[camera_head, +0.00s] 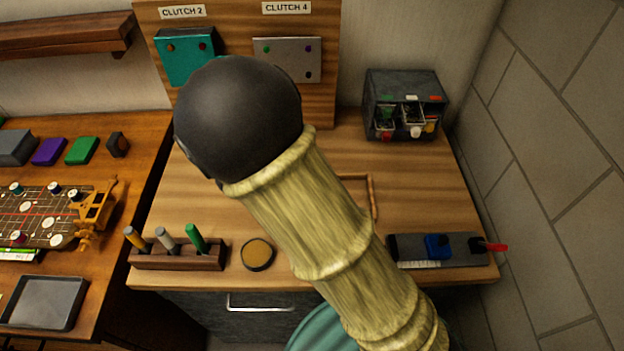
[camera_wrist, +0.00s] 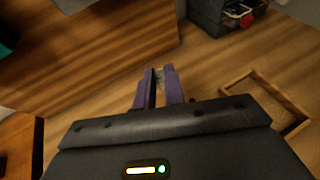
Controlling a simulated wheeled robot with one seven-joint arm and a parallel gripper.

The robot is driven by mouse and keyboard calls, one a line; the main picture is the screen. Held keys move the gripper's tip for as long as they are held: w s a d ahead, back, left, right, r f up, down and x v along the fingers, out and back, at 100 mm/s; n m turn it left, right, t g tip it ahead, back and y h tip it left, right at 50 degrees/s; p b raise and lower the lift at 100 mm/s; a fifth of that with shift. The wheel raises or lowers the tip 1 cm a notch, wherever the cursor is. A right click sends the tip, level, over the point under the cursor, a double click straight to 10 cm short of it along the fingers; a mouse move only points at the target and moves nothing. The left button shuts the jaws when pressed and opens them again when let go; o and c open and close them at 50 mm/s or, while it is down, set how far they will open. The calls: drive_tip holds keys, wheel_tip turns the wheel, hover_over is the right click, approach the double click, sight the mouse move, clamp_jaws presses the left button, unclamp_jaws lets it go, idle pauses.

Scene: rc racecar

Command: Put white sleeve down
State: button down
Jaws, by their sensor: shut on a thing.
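In the wrist view, my gripper (camera_wrist: 159,79) has two purple fingers shut on a small pale grey-white thing, the white sleeve (camera_wrist: 159,75). Only a little of the sleeve shows between the fingertips, above the wooden worktop (camera_wrist: 205,70). In the head view, my arm hides the gripper and the sleeve. A shallow wooden-rimmed tray (camera_wrist: 282,87) lies on the worktop to the right of the gripper in the wrist view. In the head view only its right rim (camera_head: 373,197) shows beside my arm.
A dark drawer box (camera_head: 404,105) with small parts stands at the back right. A wooden rack (camera_head: 178,257) with several upright tools and a round tin (camera_head: 257,254) stand front left. A grey holder (camera_head: 415,249) lies front right. A panel (camera_head: 320,95) rises behind.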

wheel_tip(320, 180, down, 4)
drive_tip(key=b, duration=0.2)
drive_tip(key=shift+w+r+b, duration=0.1)
drive_tip(key=shift+r+b, duration=0.1)
drive_tip(key=shift+b, duration=0.1)
wheel_tip(320, 180, down, 6)
drive_tip(key=shift+r, duration=0.1)
idle(0.3)
